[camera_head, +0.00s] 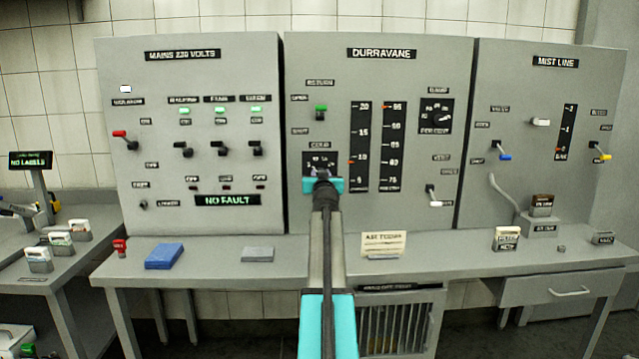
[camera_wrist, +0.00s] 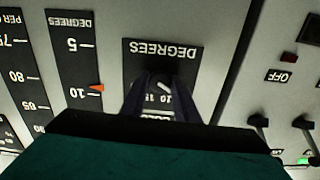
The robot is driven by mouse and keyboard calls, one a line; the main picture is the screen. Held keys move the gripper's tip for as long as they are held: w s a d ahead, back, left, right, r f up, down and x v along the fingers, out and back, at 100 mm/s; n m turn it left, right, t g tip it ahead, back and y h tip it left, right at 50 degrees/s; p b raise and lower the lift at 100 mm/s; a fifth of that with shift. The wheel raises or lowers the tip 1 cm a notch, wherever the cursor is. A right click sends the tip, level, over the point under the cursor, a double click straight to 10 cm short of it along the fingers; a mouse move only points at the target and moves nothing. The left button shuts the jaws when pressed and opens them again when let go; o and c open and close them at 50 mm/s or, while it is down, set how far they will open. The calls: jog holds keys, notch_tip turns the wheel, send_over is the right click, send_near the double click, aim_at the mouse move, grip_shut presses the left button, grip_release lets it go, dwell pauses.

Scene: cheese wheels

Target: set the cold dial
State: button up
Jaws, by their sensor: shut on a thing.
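The cold dial (camera_head: 311,158) is on a black plate labelled "COLD" on the middle panel, marked DURRAVANE. My gripper (camera_head: 322,175) is at the dial's lower part and hides its knob in the head view. In the wrist view, which shows the panel upside down, the dial plate (camera_wrist: 160,58) reads "DEGREES". My gripper's dark fingers (camera_wrist: 165,92) are closed around the dial's knob, with a pale pointer line and numerals showing between them. The left scale (camera_head: 360,148) has an orange marker near 10, also seen in the wrist view (camera_wrist: 97,88).
Left of the dial is the MAINS panel (camera_head: 200,70) with several switches. A green switch (camera_head: 321,110) sits just above the dial. A MIST LINE panel (camera_head: 548,90) is on the right. The bench (camera_head: 330,246) holds a blue block (camera_head: 165,256) and a card sign (camera_head: 383,244).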

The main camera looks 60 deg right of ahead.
jog(key=shift+s+d+r+n, duration=0.1)
jog(key=shift+d+r+n, duration=0.05)
jog(key=shift+n, duration=0.15)
jog(key=o, duration=1)
jog(key=shift+o, duration=0.2)
jog(key=b+v, duration=0.1)
jog(key=v, duration=1.2)
jog(key=shift+s+a+b, duration=0.25)
jog(key=shift+a+b, duration=0.05)
jog(key=shift+a, duration=0.05)
